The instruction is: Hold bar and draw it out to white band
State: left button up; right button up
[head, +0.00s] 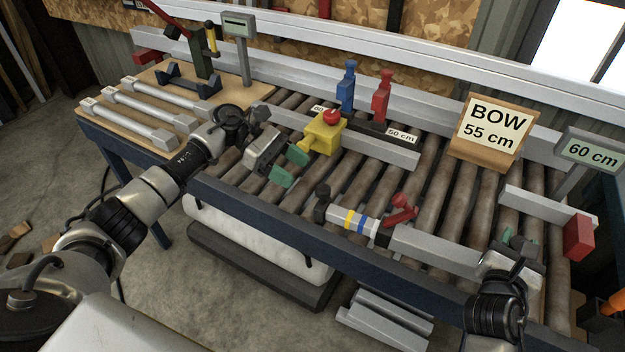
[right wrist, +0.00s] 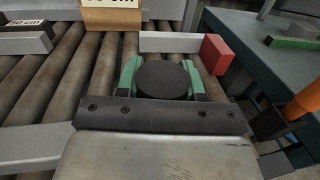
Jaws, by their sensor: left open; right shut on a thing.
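The telescoping bar (head: 435,251) lies on the rollers near the front rail, with a grey outer tube on the right. Its thinner left part shows a yellow, a blue and a white band (head: 371,228), left of a black collar with a red lever (head: 402,211). A black knob (head: 322,193) caps its left end. My right gripper (head: 511,252) is shut on the bar's right end; the right wrist view shows its round black end (right wrist: 163,80) between the green fingers. My left gripper (head: 289,166) is open and empty above the rollers, up and left of the knob, apart from it.
A yellow block with a red knob (head: 323,136) stands just right of my left gripper. A "BOW 55 cm" sign (head: 490,132), a "60 cm" display (head: 592,149) and a red end stop (head: 578,236) stand right. Several grey bars (head: 140,118) lie on the left board.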

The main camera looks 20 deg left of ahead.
pick_arm(q)
jog(key=v, duration=0.4)
jog(key=shift+a, duration=0.1)
pick_arm(e)
jog(key=o, duration=1.1)
jog(key=shift+a, duration=0.1)
